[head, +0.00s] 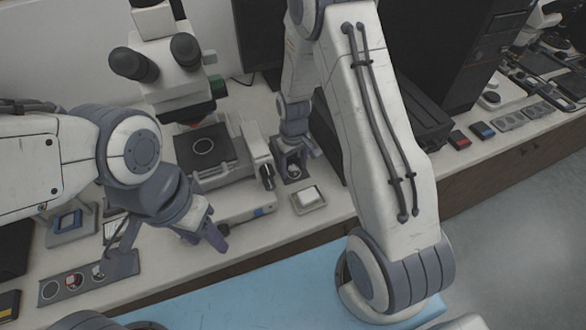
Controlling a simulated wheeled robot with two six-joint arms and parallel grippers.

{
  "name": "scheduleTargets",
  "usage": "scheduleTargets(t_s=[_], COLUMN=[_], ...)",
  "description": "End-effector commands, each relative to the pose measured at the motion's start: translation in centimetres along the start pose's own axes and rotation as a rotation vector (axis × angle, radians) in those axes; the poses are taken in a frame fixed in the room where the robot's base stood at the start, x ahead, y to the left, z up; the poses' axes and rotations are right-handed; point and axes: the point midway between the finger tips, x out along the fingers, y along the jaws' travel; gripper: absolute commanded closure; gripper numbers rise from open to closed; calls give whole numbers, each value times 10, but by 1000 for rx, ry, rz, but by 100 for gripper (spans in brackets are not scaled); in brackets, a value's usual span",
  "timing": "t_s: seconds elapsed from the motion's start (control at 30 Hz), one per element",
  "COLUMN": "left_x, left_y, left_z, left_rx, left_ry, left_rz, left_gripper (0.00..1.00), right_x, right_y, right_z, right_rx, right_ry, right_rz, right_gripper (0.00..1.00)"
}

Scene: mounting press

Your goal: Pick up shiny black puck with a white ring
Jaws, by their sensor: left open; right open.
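A dark disc with a pale rim (50,290) also sits in the left recess of a grey holder plate at the lower left; I cannot tell which of the two is the puck. My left gripper (168,251) is open and empty, with one finger over the holder's right end. My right gripper (292,172) is open, pointing down beside the microscope, away from both discs.
The microscope (170,60) stands at the back left. A small white-topped tray (308,199) lies in front of my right gripper. A black computer case (450,50) and several small boxes stand to the right. A blue surface (250,295) lies in front of the bench.

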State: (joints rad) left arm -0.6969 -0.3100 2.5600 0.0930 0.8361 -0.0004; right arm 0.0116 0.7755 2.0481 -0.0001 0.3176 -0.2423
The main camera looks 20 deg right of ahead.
Motion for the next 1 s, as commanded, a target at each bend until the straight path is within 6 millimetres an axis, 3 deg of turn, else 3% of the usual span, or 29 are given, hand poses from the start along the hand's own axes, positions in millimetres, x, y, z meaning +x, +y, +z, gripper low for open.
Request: scheduleTargets(t_s=[0.1,0.27,0.3,0.67,1.0], left_x=[0,0,0,2,12], left_y=[0,0,0,0,-1], left_z=[0,0,0,0,1], left_rx=[0,0,0,0,0], left_ry=[0,0,0,0,0], left_rz=[0,0,0,0,0], left_gripper=[50,50,50,50,50], right_x=[0,0,0,-8,-71], right_y=[0,0,0,0,0], right_z=[0,0,0,-1,-1], right_rx=[0,0,0,0,0], right_ry=[0,0,0,3,5], right_rz=[0,0,0,1,1], right_gripper=[32,93,100,100,100])
